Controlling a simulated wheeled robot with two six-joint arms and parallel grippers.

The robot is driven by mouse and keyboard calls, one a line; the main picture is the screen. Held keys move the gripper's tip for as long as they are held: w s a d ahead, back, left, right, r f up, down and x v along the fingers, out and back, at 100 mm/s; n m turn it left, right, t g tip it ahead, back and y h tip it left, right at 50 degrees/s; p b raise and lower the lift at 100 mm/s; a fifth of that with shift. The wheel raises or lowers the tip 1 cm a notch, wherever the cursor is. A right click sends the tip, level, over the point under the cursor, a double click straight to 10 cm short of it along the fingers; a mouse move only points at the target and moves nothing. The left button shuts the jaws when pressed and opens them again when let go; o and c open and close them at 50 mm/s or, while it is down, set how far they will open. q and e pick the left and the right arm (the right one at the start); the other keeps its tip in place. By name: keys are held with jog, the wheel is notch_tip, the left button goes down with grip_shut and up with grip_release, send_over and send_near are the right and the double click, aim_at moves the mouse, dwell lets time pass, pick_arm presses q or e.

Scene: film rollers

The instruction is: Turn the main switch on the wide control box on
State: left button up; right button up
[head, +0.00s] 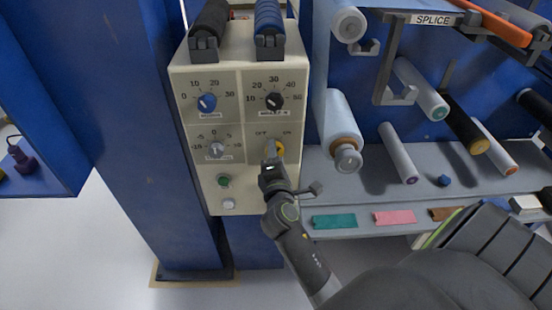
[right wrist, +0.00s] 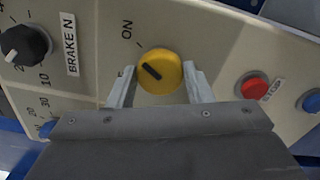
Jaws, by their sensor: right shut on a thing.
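The wide control box (head: 190,165) is a cream panel on a blue post, with several knobs and buttons. Its yellow main switch (head: 280,149) is at the right of the panel, below the BRAKE N knob (head: 273,101), with OFF and ON printed above it. My right gripper (head: 271,156) covers part of the switch. In the right wrist view its fingers (right wrist: 160,84) are shut on either side of the yellow switch (right wrist: 165,62). The switch's dark mark points left and slightly up, not squarely at the ON label (right wrist: 127,28). My left gripper is not in view.
A red button (right wrist: 254,86) and a blue button (right wrist: 311,102) sit on the panel beside the switch. Rollers, including a white one (head: 340,115), stand to the right above a grey shelf (head: 350,190).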

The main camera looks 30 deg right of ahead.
jog(key=shift+m, duration=0.3)
jog(key=o, duration=1)
